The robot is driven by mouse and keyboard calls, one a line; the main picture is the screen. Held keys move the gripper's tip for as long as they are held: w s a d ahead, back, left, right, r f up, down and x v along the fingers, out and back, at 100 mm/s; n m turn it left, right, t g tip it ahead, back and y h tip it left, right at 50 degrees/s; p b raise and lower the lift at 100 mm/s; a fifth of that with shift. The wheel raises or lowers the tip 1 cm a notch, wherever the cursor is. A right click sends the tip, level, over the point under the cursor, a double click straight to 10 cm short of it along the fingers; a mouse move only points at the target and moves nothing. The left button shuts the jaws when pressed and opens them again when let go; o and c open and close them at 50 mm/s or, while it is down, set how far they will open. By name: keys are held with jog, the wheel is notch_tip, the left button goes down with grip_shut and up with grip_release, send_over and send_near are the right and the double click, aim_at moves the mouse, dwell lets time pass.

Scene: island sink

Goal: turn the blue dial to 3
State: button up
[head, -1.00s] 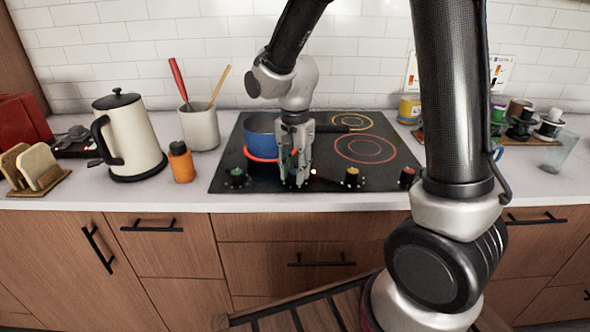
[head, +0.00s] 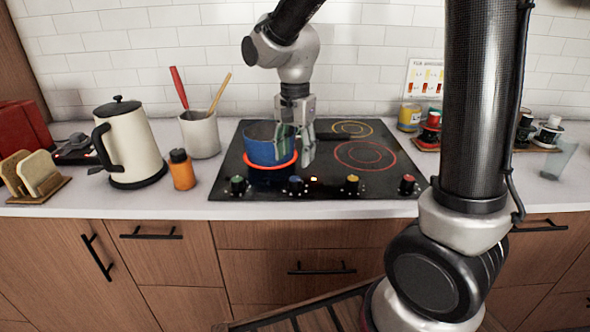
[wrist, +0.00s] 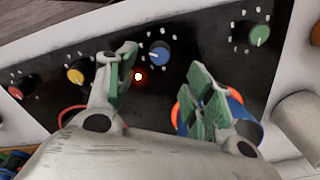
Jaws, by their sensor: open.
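The blue dial (head: 296,184) is on the front edge of the black cooktop (head: 225,178), between a green dial (head: 238,185) and a yellow dial (head: 352,184). In the wrist view the blue dial (wrist: 159,53) is ringed by small white marks, too small to read.
A blue pot (head: 268,152) stands just left of my gripper, above a glowing orange-red ring. A small light (head: 314,179) glows right of the blue dial. A red dial (head: 407,184) is at the far right. A kettle (head: 128,143) and an orange bottle (head: 181,170) stand left.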

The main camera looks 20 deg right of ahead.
notch_tip(320, 180, up, 4)
jog(key=shift+r, duration=0.2)
dwell(0.4)
